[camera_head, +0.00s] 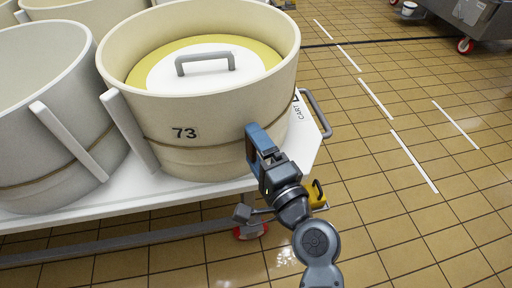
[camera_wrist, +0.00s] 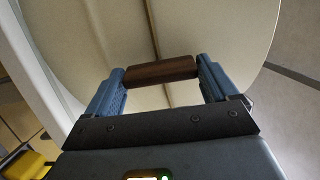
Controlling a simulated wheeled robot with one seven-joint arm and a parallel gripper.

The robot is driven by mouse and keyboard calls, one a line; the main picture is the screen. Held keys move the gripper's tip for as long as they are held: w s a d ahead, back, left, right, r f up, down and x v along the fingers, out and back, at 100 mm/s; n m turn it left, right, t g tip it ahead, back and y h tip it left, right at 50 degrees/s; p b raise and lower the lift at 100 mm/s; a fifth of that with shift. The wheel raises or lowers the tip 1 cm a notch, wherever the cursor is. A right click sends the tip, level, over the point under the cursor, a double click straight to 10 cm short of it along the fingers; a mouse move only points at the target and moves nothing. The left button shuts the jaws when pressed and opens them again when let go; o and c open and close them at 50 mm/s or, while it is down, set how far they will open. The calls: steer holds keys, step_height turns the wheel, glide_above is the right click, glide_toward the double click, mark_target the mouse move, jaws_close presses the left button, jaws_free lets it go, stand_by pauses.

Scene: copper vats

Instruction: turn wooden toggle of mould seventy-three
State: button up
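Mould seventy-three (camera_head: 205,108) is a round cream tub with a black "73" on its front wall and a cord around it. In the wrist view its wall (camera_wrist: 85,45) fills the background. The brown wooden toggle (camera_wrist: 162,71) lies roughly level across the cord, its right end slightly higher. My gripper (camera_head: 256,143) is at the right side of the mould's wall and hides the toggle in the head view. In the wrist view my gripper (camera_wrist: 160,70) has its blue fingers wide apart, one at each end of the toggle. I cannot tell whether they touch it.
The mould stands on a white cart (camera_head: 150,195) with a grey handle (camera_head: 317,112) at its right end. A grey-white tub (camera_head: 50,120) stands close at the left. A yellow lid with a white disc and grey handle (camera_head: 205,60) is inside the mould. Tiled floor at the right is open.

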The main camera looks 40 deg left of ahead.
steer(key=shift+o, duration=1)
steer(key=v, duration=0.8)
